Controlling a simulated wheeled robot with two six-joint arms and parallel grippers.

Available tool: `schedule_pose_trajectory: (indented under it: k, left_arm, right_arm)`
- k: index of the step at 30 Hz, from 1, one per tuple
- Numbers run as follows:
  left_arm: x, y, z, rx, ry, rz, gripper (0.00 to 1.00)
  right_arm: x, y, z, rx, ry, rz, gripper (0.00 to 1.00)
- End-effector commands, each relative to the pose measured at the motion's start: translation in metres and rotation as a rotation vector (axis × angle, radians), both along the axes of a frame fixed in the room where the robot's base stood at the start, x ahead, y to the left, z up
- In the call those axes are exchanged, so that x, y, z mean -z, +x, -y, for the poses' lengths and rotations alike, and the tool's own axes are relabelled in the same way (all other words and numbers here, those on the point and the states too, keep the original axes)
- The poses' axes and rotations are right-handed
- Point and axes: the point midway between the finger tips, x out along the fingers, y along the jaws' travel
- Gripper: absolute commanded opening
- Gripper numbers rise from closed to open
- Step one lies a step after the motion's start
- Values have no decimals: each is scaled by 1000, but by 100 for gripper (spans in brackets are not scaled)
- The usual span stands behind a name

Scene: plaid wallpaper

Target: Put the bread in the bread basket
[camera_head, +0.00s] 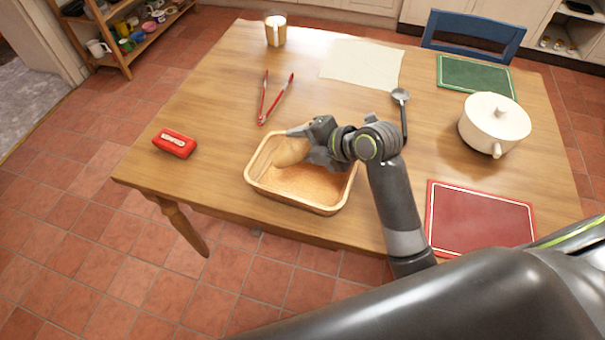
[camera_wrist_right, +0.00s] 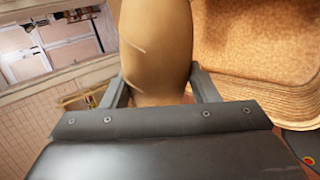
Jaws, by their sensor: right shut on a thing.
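The bread (camera_head: 290,152) is a tan loaf at the far left part of the bread basket (camera_head: 305,206), a tan rectangular basket near the table's front edge. My right gripper (camera_head: 303,142) reaches over the basket's far side and is shut on the bread. In the right wrist view the bread (camera_wrist_right: 156,45) sits between the two fingers (camera_wrist_right: 160,90), with the basket (camera_wrist_right: 262,50) close to its right. I cannot tell whether the bread touches the basket floor. My left gripper is not in view.
Red tongs (camera_head: 264,110) lie behind the basket and a red box (camera_head: 174,143) lies to its left. A ladle (camera_head: 402,112), white pot (camera_head: 494,124) and red mat (camera_head: 480,218) are to the right. A glass (camera_head: 275,30) stands at the back. The table's left middle is clear.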

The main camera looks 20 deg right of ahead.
Motion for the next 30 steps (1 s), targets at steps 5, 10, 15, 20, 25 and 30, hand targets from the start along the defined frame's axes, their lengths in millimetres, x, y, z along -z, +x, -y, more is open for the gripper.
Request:
schedule_pose_trajectory:
  k: [5,10,15,20,25,30]
  left_arm:
    - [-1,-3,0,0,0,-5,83]
    - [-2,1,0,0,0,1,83]
    - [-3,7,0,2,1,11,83]
    - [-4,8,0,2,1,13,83]
    - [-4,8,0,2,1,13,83]
    - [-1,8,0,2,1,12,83]
  right_arm:
    - [35,-1,-1,-5,3,-5,22]
    - [55,0,-1,-5,2,0,22]
    - [77,-1,-1,-3,1,-5,22]
    - [94,-1,-1,-4,1,-1,22]
    - [95,0,-1,-4,1,2,22]
    - [98,0,-1,-4,0,1,22]
